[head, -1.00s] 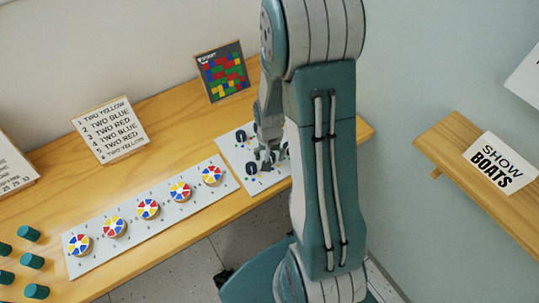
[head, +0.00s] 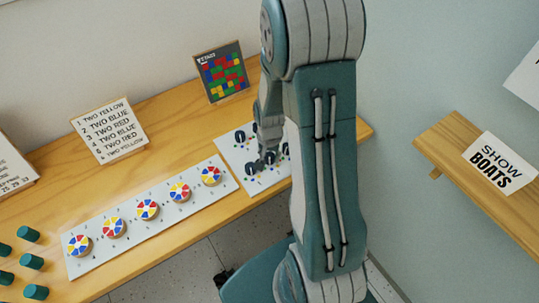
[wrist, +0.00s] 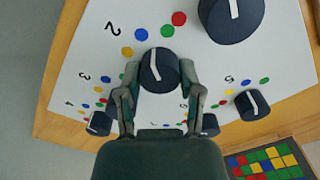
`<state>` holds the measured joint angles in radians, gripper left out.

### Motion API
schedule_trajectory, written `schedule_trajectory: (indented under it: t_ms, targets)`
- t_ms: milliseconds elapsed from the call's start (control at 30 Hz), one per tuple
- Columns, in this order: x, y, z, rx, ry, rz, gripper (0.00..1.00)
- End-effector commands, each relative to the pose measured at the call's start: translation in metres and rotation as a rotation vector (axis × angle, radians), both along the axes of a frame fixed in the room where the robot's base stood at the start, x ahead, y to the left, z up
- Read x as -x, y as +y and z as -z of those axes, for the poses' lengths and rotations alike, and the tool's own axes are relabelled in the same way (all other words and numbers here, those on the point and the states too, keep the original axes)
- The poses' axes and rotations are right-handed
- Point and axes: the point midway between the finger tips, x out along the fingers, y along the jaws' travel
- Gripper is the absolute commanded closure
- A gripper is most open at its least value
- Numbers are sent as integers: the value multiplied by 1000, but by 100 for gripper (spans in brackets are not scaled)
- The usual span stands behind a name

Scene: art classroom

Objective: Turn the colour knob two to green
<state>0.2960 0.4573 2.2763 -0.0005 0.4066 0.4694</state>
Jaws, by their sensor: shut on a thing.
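The white knob panel (head: 226,150) lies on the table and carries several dark knobs with white pointer lines. In the wrist view my gripper (wrist: 158,88) has its fingers on both sides of a dark knob (wrist: 158,70), closed on it. A printed "2" (wrist: 112,28) is beside this knob. A blue dot (wrist: 141,34) and a green dot (wrist: 167,31) lie just beyond it. In the head view my gripper (head: 268,158) is over the panel, and the arm covers the panel's right part.
A larger-looking dark knob (wrist: 232,18) and another knob (wrist: 251,104) stand nearby. A strip of coloured wheels (head: 147,210) lies to the left. A colour-grid card (head: 222,72) and a list card (head: 108,130) stand behind. Teal cylinders (head: 30,261) stand at far left.

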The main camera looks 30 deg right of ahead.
Motion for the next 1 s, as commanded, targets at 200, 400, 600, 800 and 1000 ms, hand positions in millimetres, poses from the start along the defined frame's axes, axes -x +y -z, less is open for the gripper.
schedule_trajectory:
  t_ms: [200, 400, 600, 800, 1000]
  targets:
    - [1, 1, 1, -1, 4, 176, 100]
    - [1, 1, 1, -2, 4, 326, 100]
    - [1, 1, 1, -2, 6, 438, 100]
    - [1, 1, 1, -2, 6, 502, 100]
    - [1, 1, 1, -2, 6, 525, 100]
